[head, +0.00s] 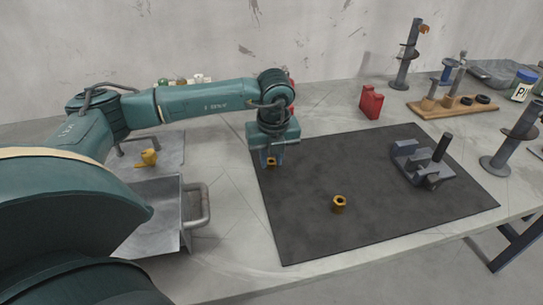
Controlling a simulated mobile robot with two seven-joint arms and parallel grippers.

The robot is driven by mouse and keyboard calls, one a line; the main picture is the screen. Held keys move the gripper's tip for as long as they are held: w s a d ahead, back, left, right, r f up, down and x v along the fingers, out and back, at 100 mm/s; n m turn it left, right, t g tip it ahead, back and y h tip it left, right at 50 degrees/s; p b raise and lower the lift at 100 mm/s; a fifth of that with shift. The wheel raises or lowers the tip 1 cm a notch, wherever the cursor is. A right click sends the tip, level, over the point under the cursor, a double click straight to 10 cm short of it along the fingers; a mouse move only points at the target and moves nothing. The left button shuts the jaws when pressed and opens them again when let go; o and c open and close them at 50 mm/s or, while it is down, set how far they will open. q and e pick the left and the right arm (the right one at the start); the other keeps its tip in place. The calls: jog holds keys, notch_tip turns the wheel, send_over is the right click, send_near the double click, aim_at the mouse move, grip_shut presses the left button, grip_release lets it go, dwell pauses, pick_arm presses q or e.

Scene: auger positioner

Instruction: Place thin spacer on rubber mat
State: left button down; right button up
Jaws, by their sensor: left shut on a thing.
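The dark rubber mat (300,230) lies on the table at the centre. My left gripper (271,165) points down over the mat's far left part. It is shut on a small brass piece with a hole, which looks like the thin spacer (271,161). The gripper partly hides it, and I cannot tell whether it touches the mat. Another brass piece with a hole (338,204) stands on the mat, to the right and nearer. My right gripper is not in view.
A grey metal fixture (424,165) stands on the mat's right part. A red block (371,102) stands behind the mat. A metal tray with a handle (153,207) and a yellow piece (149,157) are at left. A wooden rack (455,107) and dark stands are at right.

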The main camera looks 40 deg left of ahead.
pick_arm(q)
jog(key=shift+f, duration=0.2)
jog(key=c, duration=1.2)
grip_release()
jog(key=shift+r, duration=0.1)
jog(key=shift+c, duration=0.2)
notch_tip(320, 180, up, 12)
jog(key=s+d, duration=0.1)
jog(key=shift+d, duration=0.2)
jog(key=shift+s, duration=0.15)
